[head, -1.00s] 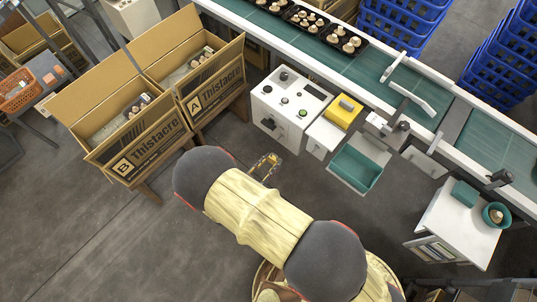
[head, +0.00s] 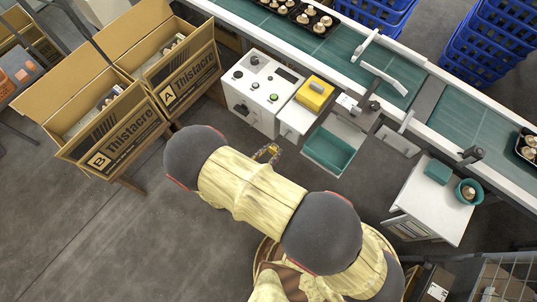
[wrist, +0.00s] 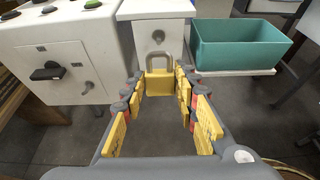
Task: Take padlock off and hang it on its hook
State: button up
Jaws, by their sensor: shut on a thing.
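The padlock (wrist: 160,83), with a brass-yellow body and grey steel shackle, stands upright between my fingertips in the wrist view. My gripper (wrist: 160,92) is shut on its body, with the shackle pointing away towards the white cabinet. The shackle looks closed and seems clear of the round fitting (wrist: 158,36) on the narrow white unit. A short metal peg (wrist: 87,86), perhaps the hook, sticks out of the control cabinet's front, right of a black rotary handle (wrist: 50,72). In the head view my gripper (head: 268,152) is small in front of the cabinet; the padlock is too small to make out.
The white control cabinet (head: 240,92) stands left of the narrow unit bearing a yellow box (head: 314,94). A teal bin (head: 330,150) is to its right. Cartons (head: 110,140) stand left and the conveyor (head: 340,50) runs behind. The floor between is clear.

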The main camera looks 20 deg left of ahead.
jog(key=shift+w+r+b+x, duration=0.1)
jog(key=shift+r+b+x, duration=0.1)
jog(key=shift+x, duration=1)
jog(key=shift+w+r+b+x, duration=0.1)
jog(key=shift+r+b+x, duration=0.15)
jog(key=shift+x, duration=0.95)
jog(key=shift+w+r+b+x, duration=0.1)
jog(key=shift+r+b+x, duration=0.1)
jog(key=shift+x, duration=1)
jog(key=o, duration=1.3)
jog(key=shift+c, duration=0.2)
jog(key=shift+s, duration=0.1)
jog(key=v, duration=1.2)
